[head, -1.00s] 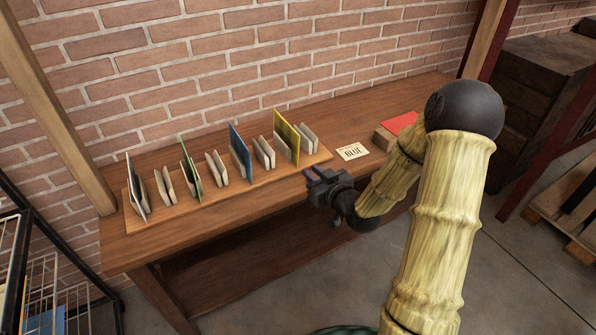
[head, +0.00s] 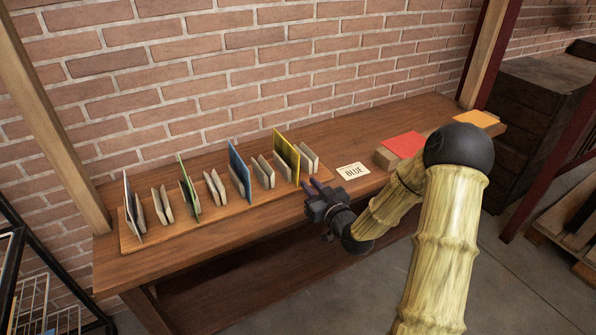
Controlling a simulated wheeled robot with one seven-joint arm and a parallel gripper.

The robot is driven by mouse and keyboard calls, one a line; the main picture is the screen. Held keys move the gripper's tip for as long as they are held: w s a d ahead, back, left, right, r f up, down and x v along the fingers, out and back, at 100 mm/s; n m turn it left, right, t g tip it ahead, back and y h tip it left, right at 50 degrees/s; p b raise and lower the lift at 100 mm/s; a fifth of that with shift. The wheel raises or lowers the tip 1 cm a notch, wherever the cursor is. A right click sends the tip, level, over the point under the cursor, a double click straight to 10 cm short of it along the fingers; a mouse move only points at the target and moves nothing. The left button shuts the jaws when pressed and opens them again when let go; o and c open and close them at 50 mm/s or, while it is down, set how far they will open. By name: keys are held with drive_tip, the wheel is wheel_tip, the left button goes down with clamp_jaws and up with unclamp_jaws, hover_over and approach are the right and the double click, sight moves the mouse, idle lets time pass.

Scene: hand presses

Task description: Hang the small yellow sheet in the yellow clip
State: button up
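A small yellow-orange sheet (head: 476,119) lies flat at the far right end of the bench, partly behind my arm. The yellow clip (head: 287,153) is the tall yellow panel with beige jaws beside it, standing at the right end of the wooden clip board. No sheet is clearly visible hanging in it. My gripper (head: 316,186) is in front of the board's right end, near the bench's front edge.
Blue, green and white panels with beige clips stand along the board (head: 165,236). A brick wall closes the back. The bench's front strip is clear.

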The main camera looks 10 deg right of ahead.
sight(290, 154)
drive_tip(key=shift+x, duration=3.45)
clamp_jaws()
wheel_tip(290, 154, up, 7)
drive_tip(key=p, duration=0.4)
drive_tip(key=shift+r, duration=0.2)
drive_tip(key=shift+s, duration=0.15)
